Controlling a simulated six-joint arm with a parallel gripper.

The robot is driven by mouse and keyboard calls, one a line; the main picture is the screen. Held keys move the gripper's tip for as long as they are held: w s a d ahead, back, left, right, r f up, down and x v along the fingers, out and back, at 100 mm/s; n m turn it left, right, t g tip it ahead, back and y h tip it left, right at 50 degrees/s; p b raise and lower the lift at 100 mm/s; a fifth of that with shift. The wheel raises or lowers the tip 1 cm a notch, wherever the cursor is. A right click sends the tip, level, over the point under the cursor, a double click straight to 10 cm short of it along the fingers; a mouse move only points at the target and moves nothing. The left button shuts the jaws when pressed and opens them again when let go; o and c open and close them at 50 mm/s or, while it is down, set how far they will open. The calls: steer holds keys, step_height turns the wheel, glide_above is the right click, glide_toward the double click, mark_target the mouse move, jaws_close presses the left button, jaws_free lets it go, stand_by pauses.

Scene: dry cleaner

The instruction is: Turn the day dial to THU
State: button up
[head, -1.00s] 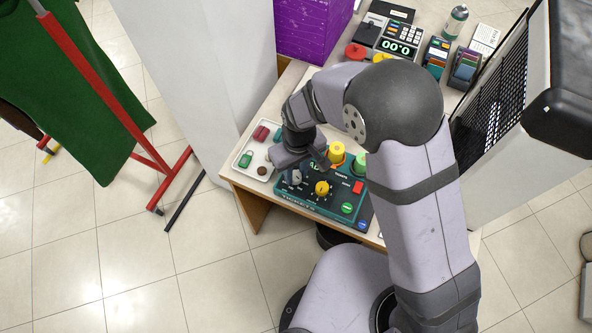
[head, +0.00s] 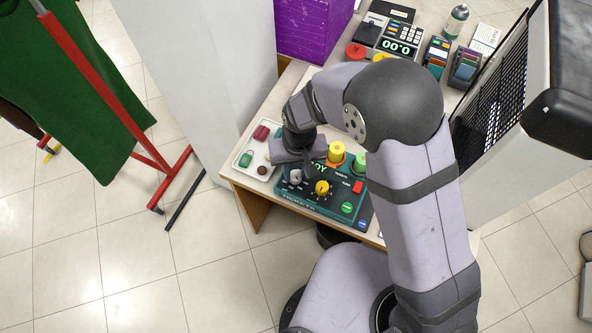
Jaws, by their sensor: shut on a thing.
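A teal ticket panel (head: 308,204) lies near the table's front edge in the head view. A pale grey dial (head: 295,177) is at its left and a yellow dial (head: 322,187) in its middle. The day markings are too small to read. My gripper (head: 299,171) reaches down from above at the panel's left and is shut on the grey dial. The gripper body and wrist hide the panel's upper left part and much of the grip.
A white tray (head: 240,165) with red, green and brown pieces lies left of the panel. Yellow (head: 336,153) and green (head: 360,163) round pieces stand behind it. A red switch (head: 358,187) and green button (head: 347,208) are at the panel's right.

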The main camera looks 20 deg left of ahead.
mark_target(297, 175)
steer(key=o, duration=1.1)
steer(key=shift+c, duration=0.2)
steer(key=shift+r, duration=0.15)
steer(key=shift+w+d+r+b, duration=0.1)
steer(key=shift+r+b, duration=0.85)
steer(key=shift+r, duration=2.65)
